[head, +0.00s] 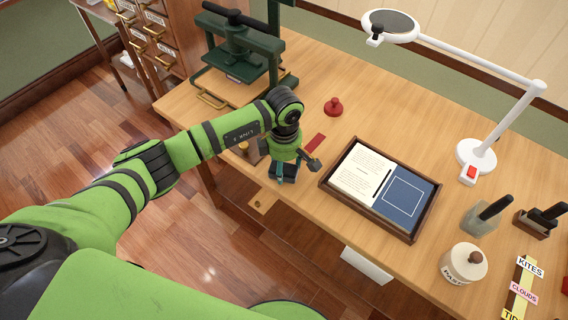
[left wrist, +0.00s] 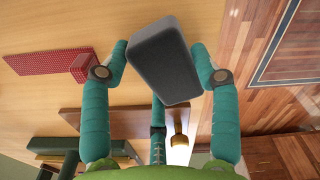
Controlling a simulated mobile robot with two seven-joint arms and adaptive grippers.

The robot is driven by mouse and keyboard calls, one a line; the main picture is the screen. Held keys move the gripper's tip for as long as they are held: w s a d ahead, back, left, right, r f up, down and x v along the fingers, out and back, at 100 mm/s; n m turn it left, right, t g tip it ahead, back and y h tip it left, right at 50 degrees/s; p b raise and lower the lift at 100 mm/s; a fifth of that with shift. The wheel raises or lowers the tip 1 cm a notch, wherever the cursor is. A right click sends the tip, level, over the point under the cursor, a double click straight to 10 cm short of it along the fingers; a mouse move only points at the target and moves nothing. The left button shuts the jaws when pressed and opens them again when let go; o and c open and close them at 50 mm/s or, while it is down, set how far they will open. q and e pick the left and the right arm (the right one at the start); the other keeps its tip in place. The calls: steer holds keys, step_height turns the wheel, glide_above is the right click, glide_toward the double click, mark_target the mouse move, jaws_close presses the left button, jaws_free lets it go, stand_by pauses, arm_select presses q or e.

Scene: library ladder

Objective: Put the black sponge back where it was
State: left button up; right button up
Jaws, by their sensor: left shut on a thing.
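The black sponge (left wrist: 163,60) is a dark grey-black block between the teal fingers of my left gripper (left wrist: 160,62) in the left wrist view. The fingers close on it from both sides, and it is tilted in that picture. In the head view my left gripper (head: 284,178) points down by the table's front edge, left of the open book tray. The sponge shows there only as a small dark patch (head: 292,171), partly hidden by the gripper. I cannot tell whether it touches the table. My right gripper is not in view.
A wooden tray (head: 325,183) with an open book lies right of my gripper. A red strip (head: 316,142) and red knobbed piece (head: 333,106) lie behind. A green press (head: 236,50) stands at back left.

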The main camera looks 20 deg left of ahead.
arm_select(q)
steer(key=o, duration=1)
steer(key=shift+r+p, duration=0.15)
steer(key=shift+p, duration=0.15)
steer(key=shift+w+r, duration=0.1)
steer(key=shift+r, duration=0.2)
step_height(320, 180, up, 11)
steer(key=b, duration=0.3)
steer(key=shift+r, duration=0.2)
